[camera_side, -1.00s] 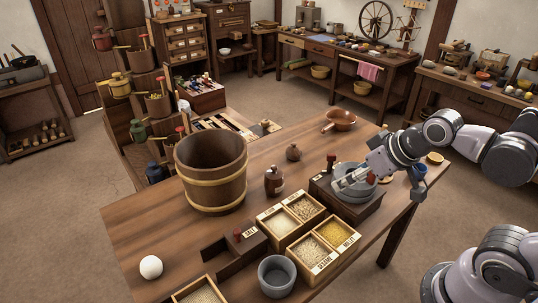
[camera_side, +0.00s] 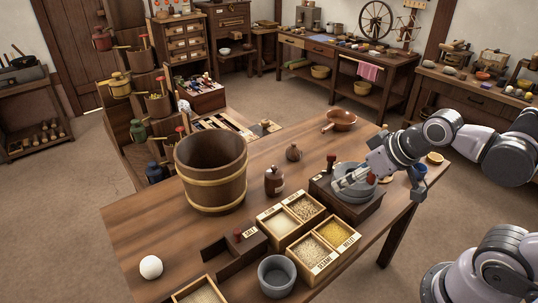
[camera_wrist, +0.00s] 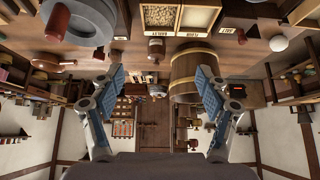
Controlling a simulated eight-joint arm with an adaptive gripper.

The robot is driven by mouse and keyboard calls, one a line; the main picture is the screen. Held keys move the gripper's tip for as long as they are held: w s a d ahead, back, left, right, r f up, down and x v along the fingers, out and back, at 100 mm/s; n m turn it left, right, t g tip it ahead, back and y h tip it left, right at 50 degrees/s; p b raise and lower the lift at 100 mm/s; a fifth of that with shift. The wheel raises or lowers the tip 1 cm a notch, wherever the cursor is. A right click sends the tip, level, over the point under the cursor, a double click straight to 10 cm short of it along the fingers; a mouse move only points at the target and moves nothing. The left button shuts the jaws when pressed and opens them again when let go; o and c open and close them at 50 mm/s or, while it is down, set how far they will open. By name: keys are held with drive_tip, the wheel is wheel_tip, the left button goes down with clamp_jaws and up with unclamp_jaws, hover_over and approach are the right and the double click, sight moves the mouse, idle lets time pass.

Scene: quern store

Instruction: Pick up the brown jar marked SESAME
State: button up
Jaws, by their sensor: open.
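The brown jar (camera_side: 274,181) stands upright on the wooden table, between the wooden bucket and the grain boxes. It has a dark lid and a pale label too small to read. In the wrist view the jar (camera_wrist: 156,50) appears near the top centre, beyond the fingers. My gripper (camera_side: 343,184) is over the grey quern at the right, to the right of the jar and apart from it. In the wrist view my gripper (camera_wrist: 158,92) has its two blue-padded fingers spread wide with nothing held between them.
The quern (camera_side: 352,205) with its upright red-topped handle stands below my gripper. A large bucket (camera_side: 212,190) stands left of the jar. Labelled grain boxes (camera_side: 292,236) lie in front. A small brown pot (camera_side: 293,152) stands behind the jar. Bare tabletop lies between jar and quern.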

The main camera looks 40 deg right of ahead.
drive_tip(key=shift+o, duration=0.6)
drive_tip(key=shift+r, duration=0.1)
